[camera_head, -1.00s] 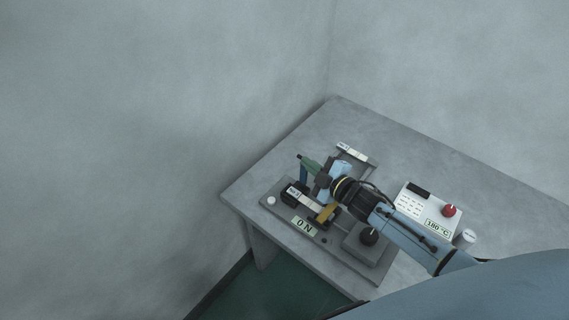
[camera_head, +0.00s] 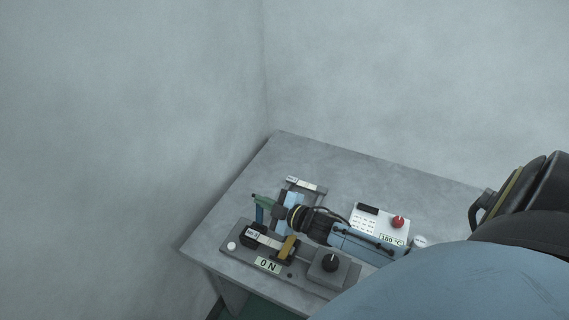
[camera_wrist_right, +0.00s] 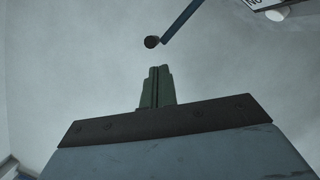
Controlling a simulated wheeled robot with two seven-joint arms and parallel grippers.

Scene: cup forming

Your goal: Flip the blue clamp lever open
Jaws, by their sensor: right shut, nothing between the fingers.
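The blue clamp lever (camera_head: 260,214) stands up at the left end of the grey machine on the table. In the right wrist view it shows as a blue bar (camera_wrist_right: 182,20) with a dark round end (camera_wrist_right: 152,42). My right gripper (camera_head: 262,200) has green fingers, shut and empty, beside the lever's upper end in the head view. In the right wrist view the shut fingertips (camera_wrist_right: 160,72) point toward the dark round end, with a visible gap between them. The head view does not show clearly whether they touch. My left gripper is not in view.
The machine's base (camera_head: 290,282) carries a "0 N" display (camera_head: 268,265), a black knob (camera_head: 330,262) and a yellow part (camera_head: 288,247). The table's back (camera_head: 340,163) is clear.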

